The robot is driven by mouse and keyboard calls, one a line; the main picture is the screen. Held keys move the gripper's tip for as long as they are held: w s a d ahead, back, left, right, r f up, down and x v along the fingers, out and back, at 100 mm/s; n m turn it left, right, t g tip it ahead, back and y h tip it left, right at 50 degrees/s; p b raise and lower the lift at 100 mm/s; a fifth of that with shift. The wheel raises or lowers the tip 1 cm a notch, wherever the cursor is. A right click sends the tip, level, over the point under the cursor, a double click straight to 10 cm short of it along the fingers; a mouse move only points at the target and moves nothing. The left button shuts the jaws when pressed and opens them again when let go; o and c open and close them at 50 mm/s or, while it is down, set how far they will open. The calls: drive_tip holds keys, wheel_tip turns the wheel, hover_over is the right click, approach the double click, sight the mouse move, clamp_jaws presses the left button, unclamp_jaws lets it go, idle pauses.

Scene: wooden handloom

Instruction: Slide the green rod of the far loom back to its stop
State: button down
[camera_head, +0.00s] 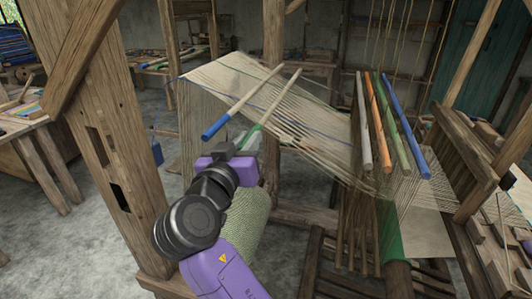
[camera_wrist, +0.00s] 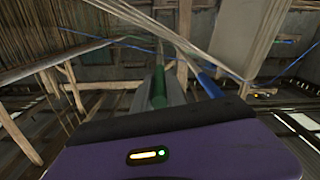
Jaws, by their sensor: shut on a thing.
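My gripper (camera_head: 242,142) is shut on the green end of a pale rod (camera_head: 252,134). This rod lies slanted over the stretched warp threads (camera_head: 290,120), its pale far end up and to the right. In the wrist view the green end (camera_wrist: 158,88) shows just beyond my purple gripper body, partly hidden by it. A blue-ended rod (camera_head: 222,122) lies roughly parallel on the left, apart from it; its blue end also shows in the wrist view (camera_wrist: 208,85). I cannot see the stop.
On the right, white, orange, green (camera_head: 394,130) and blue rods stand slanted over more threads. A thick wooden post (camera_head: 105,130) stands left of my arm. A rolled green cloth (camera_head: 252,220) lies under the gripper. A bench (camera_head: 30,125) is at far left.

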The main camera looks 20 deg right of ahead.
drive_tip(key=shift+a, duration=0.15)
drive_tip(key=c, duration=1.4)
unclamp_jaws()
drive_tip(key=shift+o, duration=0.2)
drive_tip(key=b+v, duration=0.1)
drive_tip(key=v, duration=0.6)
drive_tip(key=shift+s+a+b, duration=0.25)
drive_tip(key=shift+s+b, duration=0.05)
drive_tip(key=shift+b, duration=0.1)
